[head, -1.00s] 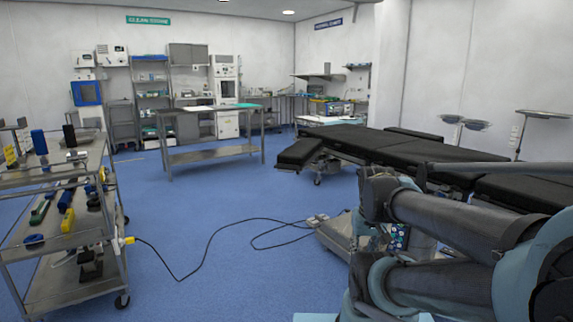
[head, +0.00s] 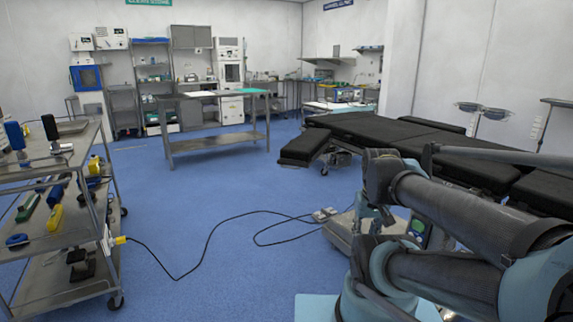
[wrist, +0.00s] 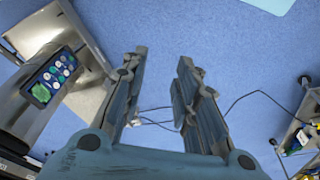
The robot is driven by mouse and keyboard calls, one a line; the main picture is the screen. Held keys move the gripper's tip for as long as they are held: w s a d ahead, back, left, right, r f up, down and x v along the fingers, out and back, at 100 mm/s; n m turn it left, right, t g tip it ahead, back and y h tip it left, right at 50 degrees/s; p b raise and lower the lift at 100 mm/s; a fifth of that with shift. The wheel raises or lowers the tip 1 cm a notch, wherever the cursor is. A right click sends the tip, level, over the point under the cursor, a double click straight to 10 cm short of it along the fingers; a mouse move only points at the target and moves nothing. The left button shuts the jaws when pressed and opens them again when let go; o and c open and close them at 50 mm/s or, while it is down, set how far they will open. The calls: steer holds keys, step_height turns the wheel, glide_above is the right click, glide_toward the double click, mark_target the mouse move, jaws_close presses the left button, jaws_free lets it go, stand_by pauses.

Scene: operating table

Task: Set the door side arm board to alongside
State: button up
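The operating table (head: 365,128) has black pads and stands at the right in the head view, partly covered by my arm. A short black pad (head: 303,147) juts out at its left end, and a narrow black pad (head: 430,125) lies along its far side. I cannot tell which pad is the door side arm board. In the wrist view my gripper (wrist: 160,57) is open, its two fingers apart with only blue floor between them. It touches nothing I can see. My gripper cannot be made out in the head view.
A steel cart (head: 75,150) with tools stands at the left, and a steel table (head: 215,145) stands behind. A black cable (head: 205,245) crosses the blue floor to the grey table base (head: 345,232). A control panel (wrist: 52,77) shows in the wrist view. Mid-floor is otherwise open.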

steer(key=w+a+r+n, duration=0.2)
steer(key=w+r+n, duration=0.1)
steer(key=w+r, duration=0.55)
step_height(320, 180, up, 15)
steer(key=n, duration=1.1)
glide_above(286, 167)
steer(key=s, duration=0.3)
steer(key=shift+m+h, duration=0.3)
steer(key=w+f, duration=0.1)
steer(key=f, duration=0.4)
steer(key=w+f, duration=0.1)
steer(key=f, duration=0.5)
steer(key=w+f, duration=0.1)
steer(key=f, duration=0.4)
steer(key=shift+d+f, duration=0.1)
steer(key=shift+f, duration=0.3)
jaws_close()
